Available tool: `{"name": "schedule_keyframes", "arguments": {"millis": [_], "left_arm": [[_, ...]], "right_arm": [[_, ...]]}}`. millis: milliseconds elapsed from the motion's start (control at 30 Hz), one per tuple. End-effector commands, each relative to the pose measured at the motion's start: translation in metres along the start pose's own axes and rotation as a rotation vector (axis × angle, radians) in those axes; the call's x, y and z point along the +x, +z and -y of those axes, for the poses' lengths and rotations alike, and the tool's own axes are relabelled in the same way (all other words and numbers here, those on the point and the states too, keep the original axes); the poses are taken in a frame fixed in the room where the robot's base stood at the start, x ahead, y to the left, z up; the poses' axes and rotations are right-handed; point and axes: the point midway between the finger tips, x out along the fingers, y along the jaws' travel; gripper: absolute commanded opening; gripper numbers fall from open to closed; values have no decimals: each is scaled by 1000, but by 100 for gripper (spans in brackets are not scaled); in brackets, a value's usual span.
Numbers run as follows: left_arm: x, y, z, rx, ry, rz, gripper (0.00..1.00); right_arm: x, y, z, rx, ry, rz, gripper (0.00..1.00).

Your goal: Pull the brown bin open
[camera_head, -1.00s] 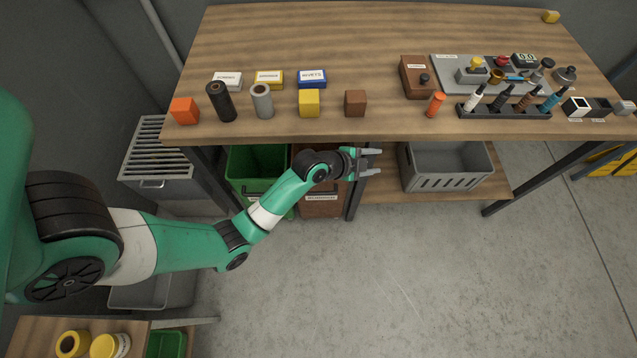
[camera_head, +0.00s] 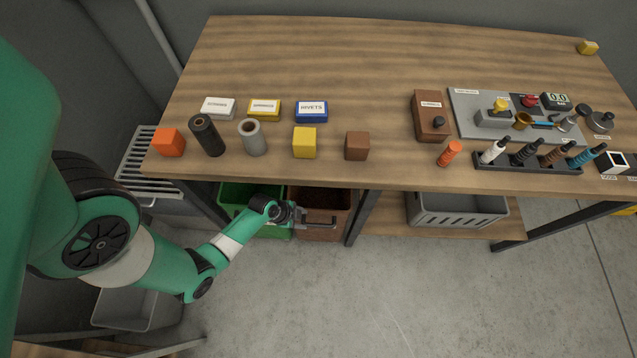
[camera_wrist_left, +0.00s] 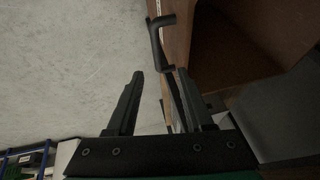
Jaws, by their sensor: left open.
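The brown bin (camera_head: 345,200) stands under the workbench, beside the green bin, and its open top shows in the head view. My left gripper (camera_head: 334,220) is in front of the brown bin, with its forearm crossing the green bin. In the left wrist view, the bin's brown front (camera_wrist_left: 180,20) carries a black bar handle (camera_wrist_left: 155,42). My left gripper (camera_wrist_left: 155,78) is open and empty there, its two fingers pointing toward the handle. The handle lies just past the fingertips, with its near end roughly between them. My right gripper is not in view.
The workbench top (camera_head: 320,60) is above the bins, with blocks, rolls and tools on it. A dark table leg (camera_head: 362,217) stands just right of the brown bin. A grey crate (camera_head: 457,209) is farther right. The floor in front is clear.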

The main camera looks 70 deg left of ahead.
Motion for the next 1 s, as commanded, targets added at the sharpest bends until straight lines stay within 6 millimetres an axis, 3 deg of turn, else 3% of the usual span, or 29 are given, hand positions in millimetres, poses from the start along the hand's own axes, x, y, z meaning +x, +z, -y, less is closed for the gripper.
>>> {"name": "schedule_keyframes", "arguments": {"millis": [167, 400, 600, 1000], "left_arm": [[21, 2, -1, 2, 0, -1, 52], [73, 3, -2, 3, 0, -1, 52], [107, 1, -1, 2, 0, -1, 52], [116, -1, 1, 1, -1, -1, 52]], "right_arm": [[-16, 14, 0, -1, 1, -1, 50], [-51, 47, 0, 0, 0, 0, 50], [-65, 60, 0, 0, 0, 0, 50], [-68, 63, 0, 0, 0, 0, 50]]}}
